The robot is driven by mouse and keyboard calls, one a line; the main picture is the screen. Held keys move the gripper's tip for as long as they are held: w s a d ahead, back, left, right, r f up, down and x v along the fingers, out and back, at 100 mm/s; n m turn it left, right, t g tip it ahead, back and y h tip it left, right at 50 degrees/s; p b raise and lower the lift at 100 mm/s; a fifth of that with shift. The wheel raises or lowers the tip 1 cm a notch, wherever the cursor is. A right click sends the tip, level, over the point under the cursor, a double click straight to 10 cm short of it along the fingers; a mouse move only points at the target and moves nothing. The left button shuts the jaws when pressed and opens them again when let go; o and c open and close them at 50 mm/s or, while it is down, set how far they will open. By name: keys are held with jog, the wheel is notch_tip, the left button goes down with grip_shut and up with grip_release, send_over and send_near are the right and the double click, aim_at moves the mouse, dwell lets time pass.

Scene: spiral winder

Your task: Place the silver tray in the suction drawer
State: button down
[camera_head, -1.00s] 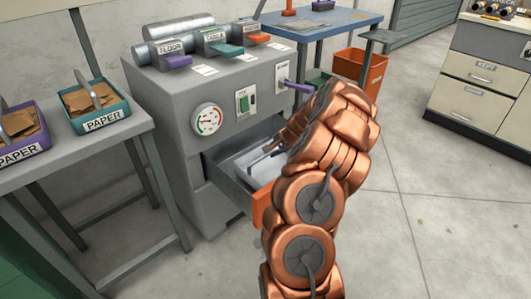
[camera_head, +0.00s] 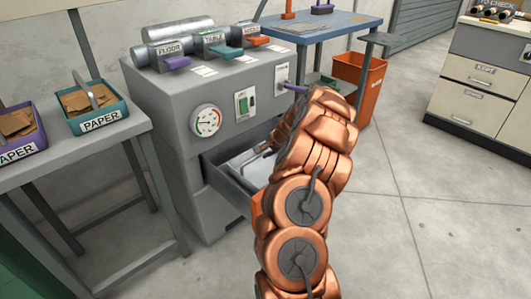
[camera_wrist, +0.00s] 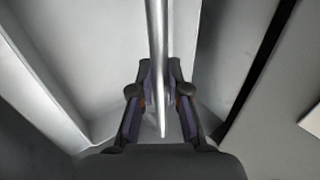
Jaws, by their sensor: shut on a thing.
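The suction drawer (camera_head: 228,182) is pulled open from the grey machine, below its dial. The silver tray (camera_head: 240,161) shows inside the drawer opening, partly hidden by my arm. In the wrist view, pale tray metal (camera_wrist: 95,60) lies on both sides of a thin upright-looking bar, its handle (camera_wrist: 157,45). My gripper (camera_wrist: 160,95) is shut on this handle. In the head view, my gripper (camera_head: 266,148) is low over the drawer, mostly hidden behind my arm. Whether the tray rests on the drawer floor cannot be told.
The grey machine (camera_head: 170,110) has coloured levers on top and a purple lever (camera_head: 292,87) above the drawer. A grey table (camera_head: 75,150) with paper baskets (camera_head: 97,108) stands left. An orange bin (camera_head: 357,82) stands behind.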

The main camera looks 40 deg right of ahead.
jog(key=c, duration=1.2)
grip_release()
jog(key=shift+o, duration=0.2)
jog(key=p+v, duration=0.2)
jog(key=v, duration=1)
jog(key=shift+p, duration=0.4)
jog(key=s+a+r+n+g+y, duration=0.1)
jog(key=a+r+n, duration=0.15)
jog(key=a, duration=0.75)
jog(key=s+a+r+n+g+y, duration=0.15)
jog(key=a+n, duration=0.25)
jog(key=a, duration=0.7)
jog(key=s+a+r+n+g+y, duration=0.1)
jog(key=a+r+n+g, duration=0.15)
jog(key=a, duration=0.75)
jog(key=s+a+n+g+h, duration=0.1)
jog(key=s+a+n+g, duration=0.1)
jog(key=s, duration=0.8)
jog(key=s+a+n+g+h, duration=0.1)
jog(key=s+a+n, duration=0.3)
jog(key=s, duration=0.6)
jog(key=s+a+r+n+g+h, duration=0.1)
jog(key=s+a+n+g, duration=0.1)
jog(key=s+a, duration=0.4)
jog(key=s+n, duration=0.1)
jog(key=s, duration=0.3)
jog(key=shift+s+a+g, duration=0.2)
jog(key=shift+a+g, duration=0.1)
jog(key=shift+g, duration=0.1)
